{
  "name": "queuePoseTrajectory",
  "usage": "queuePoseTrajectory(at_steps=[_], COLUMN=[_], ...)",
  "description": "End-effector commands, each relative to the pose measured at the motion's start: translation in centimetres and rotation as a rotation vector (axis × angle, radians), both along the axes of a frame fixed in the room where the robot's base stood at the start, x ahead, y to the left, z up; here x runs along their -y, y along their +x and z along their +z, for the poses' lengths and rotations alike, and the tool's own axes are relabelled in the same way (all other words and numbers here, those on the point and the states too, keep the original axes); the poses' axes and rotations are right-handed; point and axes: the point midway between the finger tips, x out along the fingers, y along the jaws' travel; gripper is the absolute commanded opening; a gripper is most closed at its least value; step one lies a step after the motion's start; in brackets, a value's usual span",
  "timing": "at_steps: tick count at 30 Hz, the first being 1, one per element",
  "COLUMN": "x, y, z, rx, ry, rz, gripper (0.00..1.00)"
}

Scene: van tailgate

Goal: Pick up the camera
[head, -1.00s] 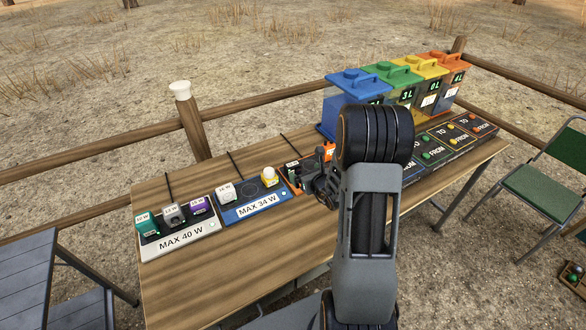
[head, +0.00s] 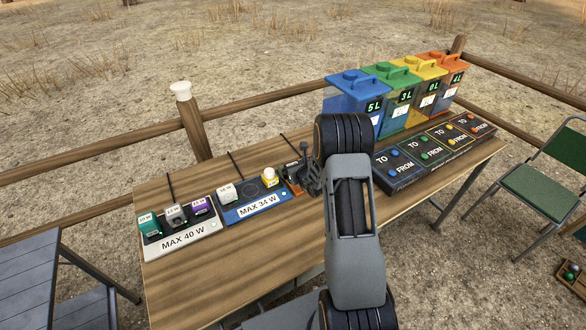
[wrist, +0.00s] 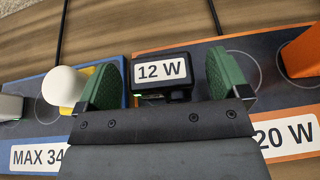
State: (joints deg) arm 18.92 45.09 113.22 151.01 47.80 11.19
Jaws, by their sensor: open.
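A small black device labelled 12 W (wrist: 162,72), which appears to be the camera, sits on the orange-edged MAX 20 W pad (wrist: 292,143). In the wrist view my gripper (wrist: 166,82) is open, with one green fingertip on each side of the device. The left finger is close to it, and a wider gap shows on the right. I cannot tell whether either finger touches it. The device's lower part is hidden behind my gripper. In the head view my gripper (head: 306,176) is over this pad and hides most of it.
A yellow lamp with a white bulb (wrist: 65,86) stands close to the left finger, on the blue MAX 34 W pad (head: 255,208). An orange item (wrist: 302,53) is at the right. The MAX 40 W pad (head: 180,241) holds several devices. Coloured bins (head: 356,98) stand behind TO/FROM panels.

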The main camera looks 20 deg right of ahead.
Motion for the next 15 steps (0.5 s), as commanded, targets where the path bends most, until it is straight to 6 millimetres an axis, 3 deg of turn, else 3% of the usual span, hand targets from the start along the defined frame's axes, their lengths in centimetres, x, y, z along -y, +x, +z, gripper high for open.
queuePoseTrajectory(at_steps=[5, 15], x=[0.00, 0.02], y=[0.00, -0.01], z=[0.00, 0.02], rx=[0.000, 0.000], ry=[0.000, 0.000], rz=[0.000, 0.000], gripper=[0.94, 0.61])
